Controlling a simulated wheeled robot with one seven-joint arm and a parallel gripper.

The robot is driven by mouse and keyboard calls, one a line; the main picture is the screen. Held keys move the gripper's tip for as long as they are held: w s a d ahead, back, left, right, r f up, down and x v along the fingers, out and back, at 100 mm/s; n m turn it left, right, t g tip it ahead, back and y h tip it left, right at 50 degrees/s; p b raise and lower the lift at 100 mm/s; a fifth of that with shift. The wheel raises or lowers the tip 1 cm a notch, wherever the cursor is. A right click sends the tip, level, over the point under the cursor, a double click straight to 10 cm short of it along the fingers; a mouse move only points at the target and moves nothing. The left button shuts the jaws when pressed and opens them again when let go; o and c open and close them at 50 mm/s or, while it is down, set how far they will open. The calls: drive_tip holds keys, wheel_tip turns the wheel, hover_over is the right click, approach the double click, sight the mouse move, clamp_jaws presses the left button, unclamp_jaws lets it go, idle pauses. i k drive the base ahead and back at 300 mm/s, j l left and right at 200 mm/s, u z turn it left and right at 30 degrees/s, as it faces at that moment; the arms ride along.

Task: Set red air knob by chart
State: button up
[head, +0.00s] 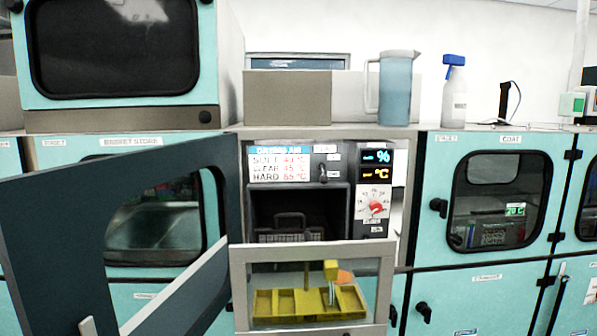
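The red air knob (376,207) sits on a white dial plate with small markings, on the dark control panel right of the open chamber. Its exact pointing direction is too small to tell. The chart (280,165) is at the panel's upper left, headed in blue, with rows SOFT, CLEAR and HARD and red °C values; HARD seems to read 65, the others are hard to read. Above the knob, a small display (376,165) shows a blue % line and a yellow °C line with unclear digits. My gripper is not in view.
A dark framed door (60,215) stands open at the left, reaching toward me. Below the chamber, a clear-fronted compartment holds a yellow divided tray (310,303). A small black lever (323,173) is beside the chart. A pitcher (396,90) and spray bottle (454,95) stand on top.

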sight(375, 206)
drive_tip(key=i+l+u, duration=0.1)
drive_tip(key=l+u, duration=1.3)
drive_tip(key=j, duration=0.1)
